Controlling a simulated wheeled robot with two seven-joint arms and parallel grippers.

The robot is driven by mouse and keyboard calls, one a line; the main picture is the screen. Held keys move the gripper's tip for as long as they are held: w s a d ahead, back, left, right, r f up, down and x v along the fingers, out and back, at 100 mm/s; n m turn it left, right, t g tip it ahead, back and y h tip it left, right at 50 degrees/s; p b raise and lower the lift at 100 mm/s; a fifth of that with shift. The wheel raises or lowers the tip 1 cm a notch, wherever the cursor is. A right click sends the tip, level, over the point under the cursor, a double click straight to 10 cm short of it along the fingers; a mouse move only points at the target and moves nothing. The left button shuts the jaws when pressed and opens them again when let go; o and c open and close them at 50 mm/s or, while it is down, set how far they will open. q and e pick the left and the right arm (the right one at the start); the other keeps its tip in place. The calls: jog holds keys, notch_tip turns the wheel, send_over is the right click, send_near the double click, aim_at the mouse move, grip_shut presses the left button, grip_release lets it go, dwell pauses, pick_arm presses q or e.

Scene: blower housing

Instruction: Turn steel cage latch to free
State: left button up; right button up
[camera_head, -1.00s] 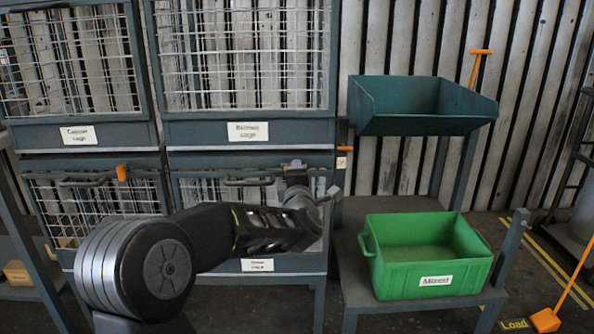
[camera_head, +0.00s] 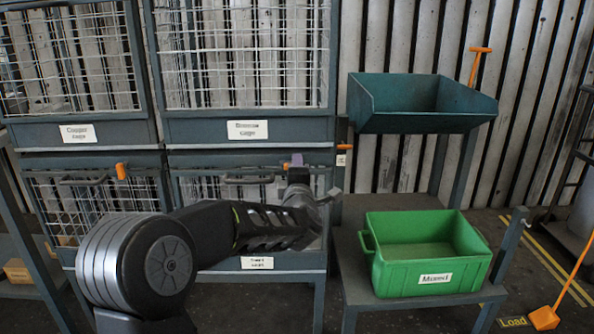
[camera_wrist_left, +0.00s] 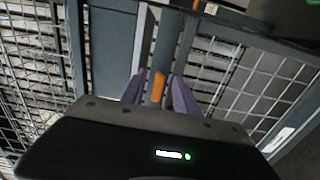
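My left gripper (camera_head: 297,161) is at the upper right of the lower right cage (camera_head: 225,187), which carries a white label (camera_head: 257,262) too small to read. In the left wrist view its two purple fingers (camera_wrist_left: 159,77) are open. An orange latch handle (camera_wrist_left: 158,88) lies between them, with a visible gap on each side. My right gripper is in neither view.
The lower left cage has its own orange latch (camera_head: 121,171). Another orange handle (camera_head: 343,147) sticks out right of the cages. A green bin (camera_head: 432,276) stands on a low bench, below a teal tray (camera_head: 420,122). An orange-handled tool (camera_head: 545,318) is at far right.

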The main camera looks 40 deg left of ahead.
pick_arm(q)
jog(key=p+v, duration=0.1)
jog(key=v, duration=0.6)
jog(key=shift+s+d, duration=0.25)
jog(key=shift+s, duration=0.05)
dwell(0.5)
